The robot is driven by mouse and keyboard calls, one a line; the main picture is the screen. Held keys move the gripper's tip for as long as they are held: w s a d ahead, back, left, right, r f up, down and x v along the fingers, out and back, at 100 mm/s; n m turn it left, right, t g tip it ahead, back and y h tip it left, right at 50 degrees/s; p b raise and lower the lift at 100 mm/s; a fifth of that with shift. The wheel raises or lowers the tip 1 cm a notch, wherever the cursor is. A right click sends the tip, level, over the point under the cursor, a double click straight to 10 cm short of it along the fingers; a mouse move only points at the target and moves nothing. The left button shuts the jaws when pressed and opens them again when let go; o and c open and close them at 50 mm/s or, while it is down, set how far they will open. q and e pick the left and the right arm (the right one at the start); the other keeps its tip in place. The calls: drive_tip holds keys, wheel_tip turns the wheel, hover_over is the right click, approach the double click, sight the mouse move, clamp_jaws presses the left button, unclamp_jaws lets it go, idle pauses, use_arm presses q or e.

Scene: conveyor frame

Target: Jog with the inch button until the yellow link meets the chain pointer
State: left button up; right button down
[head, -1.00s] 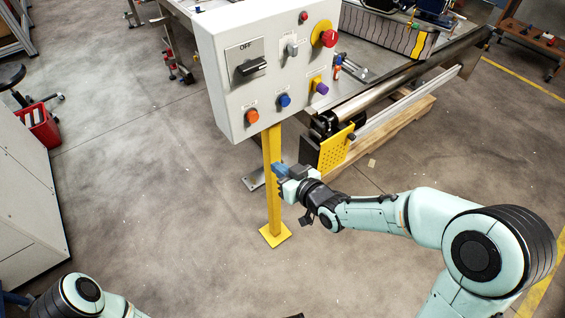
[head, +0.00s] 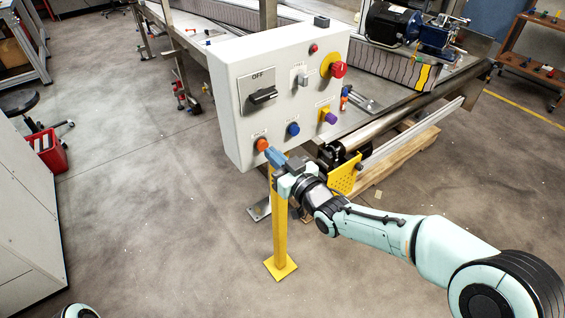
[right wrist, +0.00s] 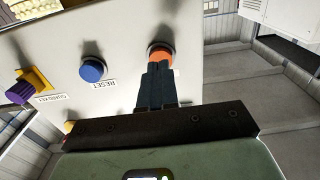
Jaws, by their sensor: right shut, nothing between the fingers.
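A grey control box (head: 243,105) on a yellow post (head: 281,235) carries an orange push button (head: 262,145) at its lower left; I cannot read that button's label. The button also shows in the right wrist view (right wrist: 160,55). My right gripper (head: 270,154) is shut and empty. Its blue fingertips (right wrist: 157,69) are at the orange button and cover its lower part; I cannot tell whether they touch. A yellow strip (head: 421,77) shows on the conveyor's side; I cannot tell whether it is the yellow link. I cannot make out the chain pointer. My left gripper is out of view.
The box also has a blue button (head: 293,129), a purple key knob (head: 329,117), a red mushroom knob (head: 338,69) and a black OFF switch (head: 263,96). A yellow perforated guard (head: 345,177) and a roller stand right of the post. The floor left of the post is clear.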

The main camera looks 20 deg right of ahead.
drive_tip(key=shift+w+a, duration=0.15)
drive_tip(key=shift+w, duration=0.2)
drive_tip(key=shift+w+a, duration=0.25)
drive_tip(key=shift+w, duration=0.35)
drive_tip(key=shift+s+d, duration=0.1)
idle(2.5)
drive_tip(key=shift+b+v, duration=1.25)
drive_tip(key=shift+v, duration=1.4)
